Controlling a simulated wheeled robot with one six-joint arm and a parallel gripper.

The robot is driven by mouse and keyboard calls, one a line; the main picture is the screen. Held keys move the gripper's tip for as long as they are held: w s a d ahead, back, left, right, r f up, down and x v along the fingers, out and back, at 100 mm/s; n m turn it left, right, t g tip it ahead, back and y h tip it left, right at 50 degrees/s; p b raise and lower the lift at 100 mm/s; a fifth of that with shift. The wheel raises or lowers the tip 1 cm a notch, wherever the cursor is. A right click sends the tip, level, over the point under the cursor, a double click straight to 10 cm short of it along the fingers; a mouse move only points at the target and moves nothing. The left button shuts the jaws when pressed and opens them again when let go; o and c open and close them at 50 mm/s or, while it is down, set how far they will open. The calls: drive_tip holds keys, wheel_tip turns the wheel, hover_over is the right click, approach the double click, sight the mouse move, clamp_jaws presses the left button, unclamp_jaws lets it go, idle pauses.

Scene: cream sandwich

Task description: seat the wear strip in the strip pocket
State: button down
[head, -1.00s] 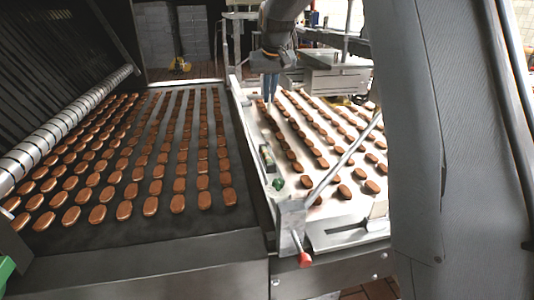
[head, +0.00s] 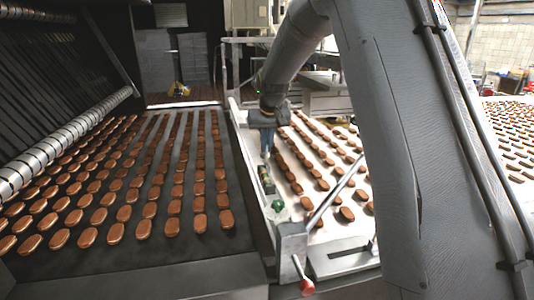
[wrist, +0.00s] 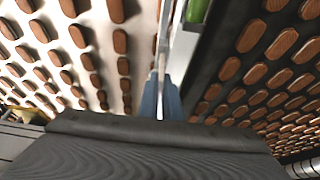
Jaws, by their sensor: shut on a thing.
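My gripper (head: 266,155) points down over the left edge of the white belt in the head view. Its two blue fingers show close together in the wrist view (wrist: 161,100). They are shut on a thin pale strip (wrist: 161,52), which looks like the wear strip; the fingers hide much of it. Just below the fingertips in the head view, a small dark and yellowish fixture (head: 266,180) lies along the belt edge. It may hold the strip pocket, but the pocket's opening cannot be made out. Whether the strip touches it is unclear.
A green knob (head: 278,205) sits just nearer than the fixture, and a red-tipped lever (head: 306,286) stands in front. Rows of brown biscuits cover the dark belt (head: 95,262) at left and the white belt at right. A metal bar slants across the white belt.

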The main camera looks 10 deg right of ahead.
sight(267, 147)
drive_tip(key=shift+f+p, duration=0.45)
drive_tip(key=shift+f, duration=1.25)
drive_tip(key=shift+f, duration=0.1)
drive_tip(key=c, duration=1.9)
unclamp_jaws()
drive_tip(key=shift+c, duration=0.2)
drive_tip(key=shift+r, duration=0.3)
drive_tip(key=b+v, duration=0.3)
drive_tip(key=v, duration=0.8)
drive_tip(key=shift+s+r, duration=0.15)
drive_tip(key=shift+r, duration=0.15)
drive_tip(key=shift+r, duration=0.1)
